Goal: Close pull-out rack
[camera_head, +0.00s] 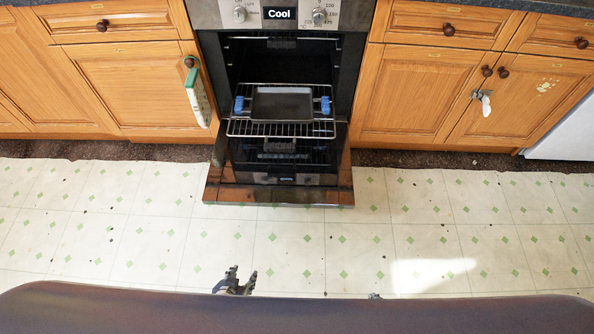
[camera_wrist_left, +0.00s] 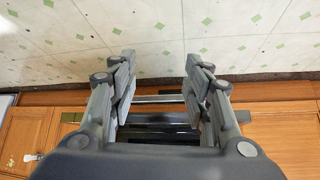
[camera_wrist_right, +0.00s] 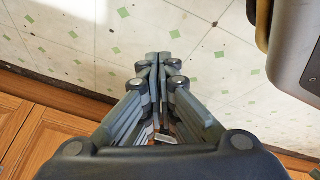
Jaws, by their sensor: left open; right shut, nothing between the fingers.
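The pull-out rack (camera_head: 258,129) is a wire rack sticking out of the open oven (camera_head: 280,60). A dark baking tray (camera_head: 282,104) lies on it, with a blue piece at each side. The oven door (camera_head: 279,192) is folded down below the rack. My left gripper (camera_head: 237,282) is low in the head view, well in front of the oven. In the left wrist view its fingers (camera_wrist_left: 160,68) are open and empty. My right gripper (camera_wrist_right: 163,58) is shut and empty in its wrist view. In the head view only a small tip of it (camera_head: 375,296) shows at the bottom.
Wooden cabinets (camera_head: 130,90) stand left of the oven and more (camera_head: 425,90) stand right. A towel (camera_head: 197,95) hangs at the left cabinet. A white appliance (camera_head: 565,130) is at the far right. The vinyl floor (camera_head: 420,225) before the oven is clear.

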